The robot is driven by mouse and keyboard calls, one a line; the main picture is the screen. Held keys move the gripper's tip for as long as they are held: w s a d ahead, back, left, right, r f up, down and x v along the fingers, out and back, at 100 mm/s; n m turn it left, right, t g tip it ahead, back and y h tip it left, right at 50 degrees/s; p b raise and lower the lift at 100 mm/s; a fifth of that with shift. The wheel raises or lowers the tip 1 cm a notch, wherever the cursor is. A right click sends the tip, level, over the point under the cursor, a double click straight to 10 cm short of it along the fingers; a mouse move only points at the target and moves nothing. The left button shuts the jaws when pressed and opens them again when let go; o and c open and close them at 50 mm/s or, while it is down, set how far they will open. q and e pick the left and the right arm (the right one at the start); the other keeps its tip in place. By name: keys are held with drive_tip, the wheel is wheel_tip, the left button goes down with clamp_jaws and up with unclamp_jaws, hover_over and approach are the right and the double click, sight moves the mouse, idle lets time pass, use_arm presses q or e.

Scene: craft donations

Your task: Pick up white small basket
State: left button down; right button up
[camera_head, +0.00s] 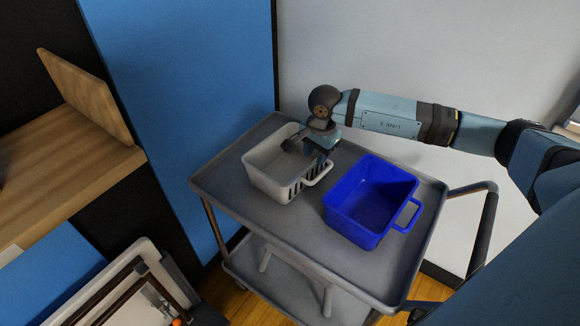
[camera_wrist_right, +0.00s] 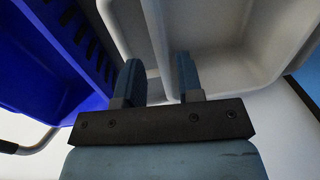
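The white small basket (camera_head: 262,183) stands upright on the top shelf of a grey cart, with a slotted side and a handle toward the right. My right gripper (camera_head: 322,160) points down at the basket's right side, near the handle. In the right wrist view the two fingers of this gripper (camera_wrist_right: 160,80) are apart, with the pale rim of the white basket (camera_wrist_right: 230,60) between them. No firm grip on the rim shows. My left gripper is not in view.
A blue basket (camera_head: 346,226) stands close on the right of the white one; it also shows in the right wrist view (camera_wrist_right: 40,60). The grey cart (camera_head: 285,222) has free room at its front left. A blue panel (camera_head: 190,90) and a pale wall (camera_head: 440,50) stand behind.

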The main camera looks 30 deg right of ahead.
sight(311, 175)
drive_tip(key=shift+w+a+f, duration=0.15)
drive_tip(key=shift+a+f, duration=0.05)
drive_tip(key=shift+f, duration=1.2)
drive_tip(key=shift+w+a+f, duration=0.1)
drive_tip(key=shift+a+f, duration=0.1)
drive_tip(key=shift+f, duration=1.15)
clamp_jaws()
